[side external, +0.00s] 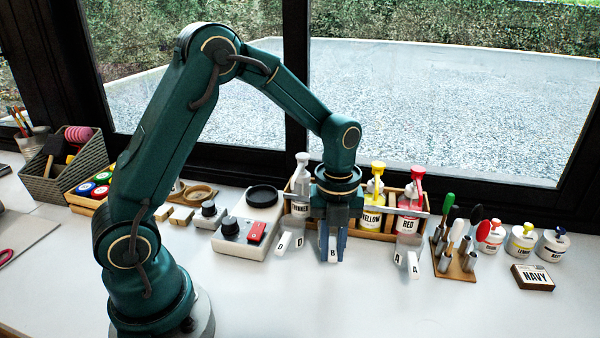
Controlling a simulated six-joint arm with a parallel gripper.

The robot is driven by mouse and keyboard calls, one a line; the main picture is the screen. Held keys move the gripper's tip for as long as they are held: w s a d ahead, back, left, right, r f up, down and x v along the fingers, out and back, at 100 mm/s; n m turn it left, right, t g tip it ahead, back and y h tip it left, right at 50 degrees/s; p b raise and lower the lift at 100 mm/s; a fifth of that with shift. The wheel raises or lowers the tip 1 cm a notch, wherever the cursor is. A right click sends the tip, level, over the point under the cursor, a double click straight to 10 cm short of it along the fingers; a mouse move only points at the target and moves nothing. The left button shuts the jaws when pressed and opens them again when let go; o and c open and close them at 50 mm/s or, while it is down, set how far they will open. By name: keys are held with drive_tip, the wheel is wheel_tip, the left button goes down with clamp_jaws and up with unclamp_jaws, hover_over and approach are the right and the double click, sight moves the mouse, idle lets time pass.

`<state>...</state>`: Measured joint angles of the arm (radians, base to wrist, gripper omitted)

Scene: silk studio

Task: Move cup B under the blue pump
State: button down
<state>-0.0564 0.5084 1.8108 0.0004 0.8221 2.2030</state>
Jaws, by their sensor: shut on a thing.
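My gripper (333,246) points down in front of the pump rack and is shut on cup B. The "B" label (333,256) shows between its fingers, low over the white table; most of the cup is hidden by the fingers. I cannot tell whether the cup touches the table. No blue pump shows clearly; my wrist covers part of the rack between the thinner bottle (300,183) and the yellow pump bottle (374,205). The red pump bottle (411,208) stands at the rack's right end.
Clear cups labelled D (290,240) and A (406,254) stand left and right of my gripper. A wooden holder (457,262) with metal tubes, several small paint jars (521,243) and a NAVY block (532,277) are at right. A control box (245,238) is at left. The front table is clear.

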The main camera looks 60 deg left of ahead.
drive_tip(key=shift+f, duration=0.25)
drive_tip(key=c, duration=0.7)
unclamp_jaws()
drive_tip(key=shift+c, duration=0.2)
drive_tip(key=shift+r, duration=2.55)
